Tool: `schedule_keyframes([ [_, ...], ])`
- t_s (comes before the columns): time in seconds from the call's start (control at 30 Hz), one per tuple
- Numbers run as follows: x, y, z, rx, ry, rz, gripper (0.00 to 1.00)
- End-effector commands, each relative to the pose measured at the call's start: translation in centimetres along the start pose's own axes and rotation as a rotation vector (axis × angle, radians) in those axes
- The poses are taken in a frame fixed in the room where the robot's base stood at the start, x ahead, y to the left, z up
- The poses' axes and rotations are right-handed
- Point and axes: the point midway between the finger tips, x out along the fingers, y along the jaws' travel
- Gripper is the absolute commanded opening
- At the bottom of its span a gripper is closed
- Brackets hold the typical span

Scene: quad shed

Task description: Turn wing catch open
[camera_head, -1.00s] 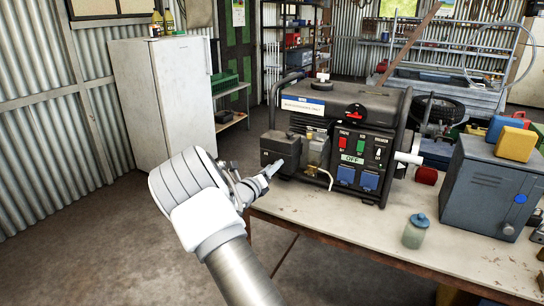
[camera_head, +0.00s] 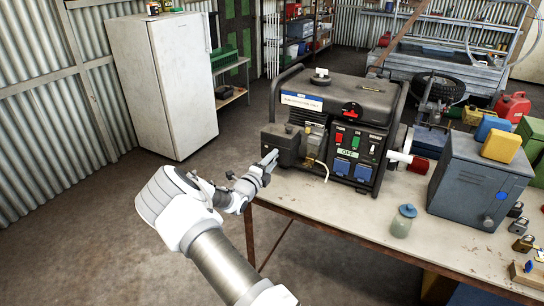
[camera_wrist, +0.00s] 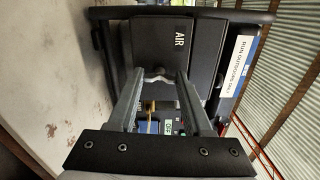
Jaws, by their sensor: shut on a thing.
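The black generator (camera_head: 365,106) stands on the workbench. Its dark air box (camera_head: 285,144) sticks out at the left end; it also shows in the wrist view (camera_wrist: 178,42), marked "AIR". The small pale wing catch (camera_wrist: 157,73) is at the box's edge in the wrist view, between my fingertips. My gripper (camera_head: 270,160) reaches in from the lower left to the box's near face. In the wrist view my gripper (camera_wrist: 156,78) is shut on the catch. The fingers partly hide it, so its exact angle is hard to tell. The head view does not show the catch clearly.
A jar with a blue lid (camera_head: 403,220) stands on the workbench (camera_head: 340,215) in front of the generator. A grey metal cabinet (camera_head: 465,180) stands to the right, with padlocks beyond it. A white fridge (camera_head: 165,85) is at the back left. Floor left of the bench is clear.

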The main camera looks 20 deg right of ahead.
Motion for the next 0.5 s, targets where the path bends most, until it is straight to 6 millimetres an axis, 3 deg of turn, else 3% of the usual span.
schedule_keyframes([
  [0.5,-0.02,0.07,-0.02,-0.100,0.000,0.001,0.00],
])
